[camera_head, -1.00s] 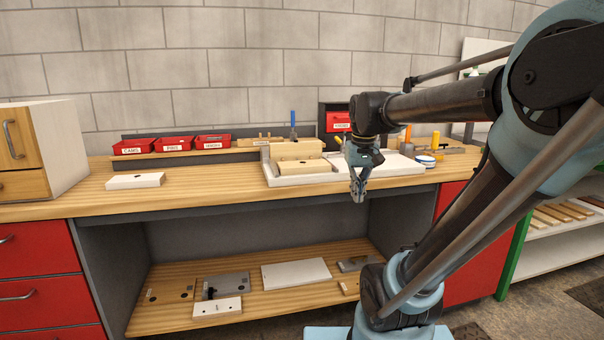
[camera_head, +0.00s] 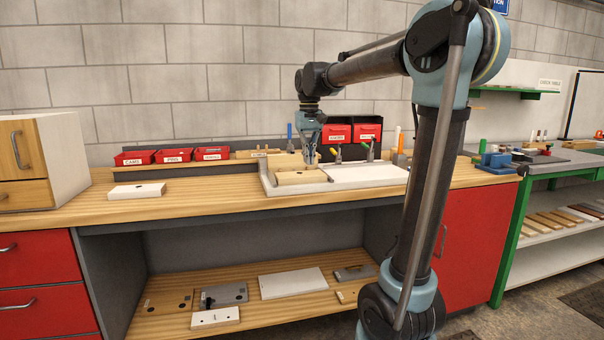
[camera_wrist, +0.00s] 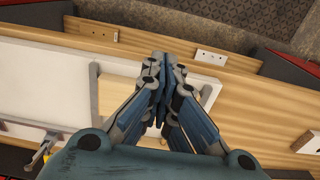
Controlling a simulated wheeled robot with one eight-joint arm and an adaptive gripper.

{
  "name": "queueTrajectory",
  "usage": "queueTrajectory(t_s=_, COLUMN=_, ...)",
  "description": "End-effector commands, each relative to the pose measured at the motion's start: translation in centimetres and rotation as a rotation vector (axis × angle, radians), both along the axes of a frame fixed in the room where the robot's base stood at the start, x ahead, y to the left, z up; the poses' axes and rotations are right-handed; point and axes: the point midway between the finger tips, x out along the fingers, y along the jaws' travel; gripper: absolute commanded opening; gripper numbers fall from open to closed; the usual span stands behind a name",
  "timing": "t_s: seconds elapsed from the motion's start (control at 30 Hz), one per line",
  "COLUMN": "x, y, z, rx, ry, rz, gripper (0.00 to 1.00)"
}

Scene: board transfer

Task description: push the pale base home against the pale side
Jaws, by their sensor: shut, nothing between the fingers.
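Two pale wooden pieces are at the left part of a shallow white tray (camera_head: 268,189) on the bench. One is a low piece with a dark hole (camera_head: 302,178) in front. A taller pale piece (camera_head: 284,160) stands behind it, partly hidden by my gripper. I cannot tell for sure which is base and which is side, or whether they touch. My gripper (camera_head: 313,160) is shut and empty, pointing down just over these pieces. In the wrist view my shut fingertips (camera_wrist: 160,62) are over pale wood (camera_wrist: 120,92), and my fingers hide much of it.
Red bins (camera_head: 173,155) and upright tools (camera_head: 338,152) stand behind. A white block (camera_head: 137,191) lies on the bench to the left, with clear bench between it and the tray.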

Motion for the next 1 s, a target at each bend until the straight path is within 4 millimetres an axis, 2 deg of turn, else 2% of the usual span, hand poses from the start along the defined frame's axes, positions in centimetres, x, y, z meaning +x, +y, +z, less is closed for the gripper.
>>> queueTrajectory(t_s=0.2, x=-0.3, y=0.8, z=-3.0, rx=0.0, ry=0.0, rz=0.012, gripper=0.0)
queueTrajectory(t_s=0.6, x=-0.3, y=0.9, z=-9.8, rx=0.0, ry=-0.001, rz=0.014, gripper=0.0)
queueTrajectory(t_s=0.8, x=2.1, y=1.6, z=-9.5, rx=0.0, ry=-0.001, rz=0.014, gripper=0.0)
queueTrajectory(t_s=1.0, x=3.3, y=1.9, z=-9.5, rx=0.0, ry=-0.001, rz=0.014, gripper=0.0)
